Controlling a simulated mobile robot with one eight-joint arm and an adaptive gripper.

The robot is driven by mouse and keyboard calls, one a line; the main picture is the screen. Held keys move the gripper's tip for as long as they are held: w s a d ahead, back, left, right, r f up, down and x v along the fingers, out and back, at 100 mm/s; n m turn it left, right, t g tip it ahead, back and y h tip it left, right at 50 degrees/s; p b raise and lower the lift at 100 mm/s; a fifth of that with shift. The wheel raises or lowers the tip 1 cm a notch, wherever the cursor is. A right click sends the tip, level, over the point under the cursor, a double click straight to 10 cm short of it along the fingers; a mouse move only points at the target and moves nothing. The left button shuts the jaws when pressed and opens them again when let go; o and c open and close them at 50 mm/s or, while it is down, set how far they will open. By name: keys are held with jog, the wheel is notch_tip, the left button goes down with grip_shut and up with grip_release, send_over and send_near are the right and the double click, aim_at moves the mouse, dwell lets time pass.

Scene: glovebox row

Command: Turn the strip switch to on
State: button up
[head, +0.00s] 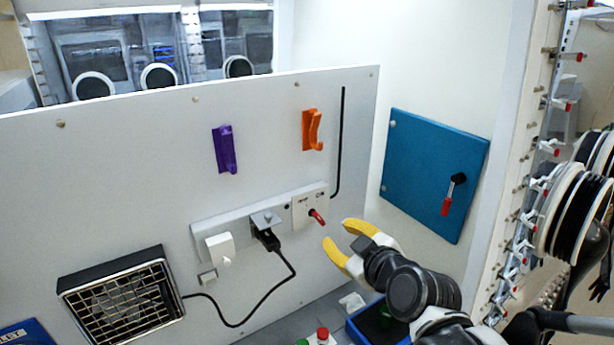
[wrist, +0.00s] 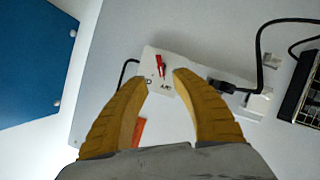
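The strip switch (head: 317,216) is a small red-tipped lever on the right end of a white power strip (head: 240,219) fixed to the white panel. It also shows in the wrist view (wrist: 161,66), just beyond and between my fingertips. Small marks beside the switch are too small to read. My gripper (head: 344,243), with yellow fingers, is open and empty, right of and slightly below the switch in the head view. In the wrist view my gripper (wrist: 160,80) points at the strip's switch end, apart from the lever. Nothing hides the lever.
A black plug (head: 266,237) with a cable sits in the strip, beside a white plug (head: 220,248). A heater (head: 122,296) stands left. Purple (head: 224,149) and orange (head: 312,130) hooks are above.

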aim_at(319, 219)
jog(key=shift+n, duration=0.3)
jog(key=x, duration=0.7)
jog(key=a+r+b+x, duration=0.1)
jog(key=x, duration=0.3)
jog(key=shift+w, duration=0.1)
jog(key=shift+r, duration=0.1)
jog(key=shift+d, duration=0.1)
grip_shut()
